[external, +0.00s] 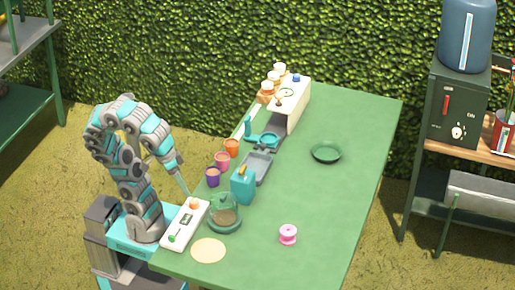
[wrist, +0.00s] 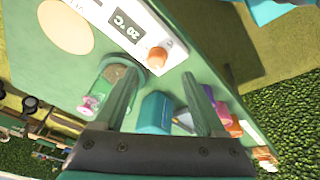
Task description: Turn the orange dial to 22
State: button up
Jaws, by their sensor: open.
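The orange dial (external: 194,205) sits on a white control panel (external: 179,228) at the table's near left edge. The dial also shows in the wrist view (wrist: 157,57), beside a dark display (wrist: 126,25) that reads 20 °C, turned in the picture. My gripper (external: 187,193) is above the panel, close to the dial. In the wrist view my gripper (wrist: 160,78) is open and empty, with the dial just beyond the gap between its fingertips. I cannot tell from the pictures whether a finger touches the dial.
A glass cloche (external: 224,212), a teal box (external: 243,185) and several coloured pots (external: 222,160) stand near the panel. A round tan mat (external: 208,250) lies in front. A pink spool (external: 288,234) and green dish (external: 326,152) are farther right; the table's right side is mostly clear.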

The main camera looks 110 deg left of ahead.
aim_at(192, 202)
jog(key=shift+n+y, duration=0.4)
jog(key=shift+y, duration=0.5)
jog(key=shift+w+d+x, duration=0.15)
jog(key=shift+d+x, duration=0.05)
jog(key=shift+x, duration=0.85)
jog(key=shift+w+d+x, duration=0.15)
jog(key=shift+d+x, duration=0.1)
jog(key=shift+x, duration=0.8)
jog(key=shift+w+d+x, duration=0.15)
jog(key=shift+d+x, duration=0.05)
jog(key=shift+x, duration=0.85)
jog(key=shift+c, duration=0.4)
grip_shut()
